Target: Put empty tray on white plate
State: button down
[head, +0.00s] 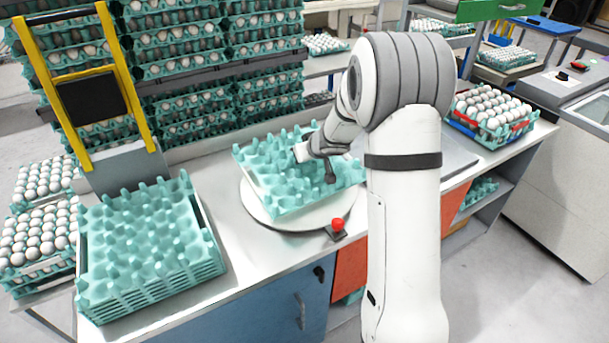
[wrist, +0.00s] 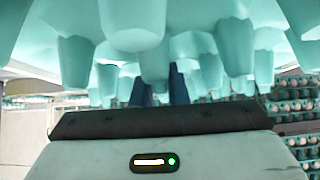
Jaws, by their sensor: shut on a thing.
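A teal empty egg tray (head: 272,168) lies over the round white plate (head: 257,209) in the head view. My gripper (head: 330,172) is shut on the tray, with my arm reaching down from the right. In the wrist view the tray's cups (wrist: 135,25) fill the top, and the dark fingers of my gripper (wrist: 160,86) reach in among them. The tray covers most of the plate; its front rim shows below the tray. I cannot tell whether the tray touches the plate or hangs just above it.
A stack of empty teal trays (head: 150,240) stands at the table's left. A red button (head: 338,224) sits at the front edge beside the plate. An egg-filled tray (head: 490,108) is at the right end. Tall egg stacks (head: 215,60) and a yellow frame (head: 125,85) stand behind.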

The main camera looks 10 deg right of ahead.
aim_at(307, 167)
notch_tip(307, 167, down, 5)
jog(key=b, duration=0.3)
jog(key=shift+f, duration=0.1)
jog(key=shift+s, duration=0.1)
jog(key=c, duration=1.4)
grip_release()
jog(key=shift+c, duration=0.2)
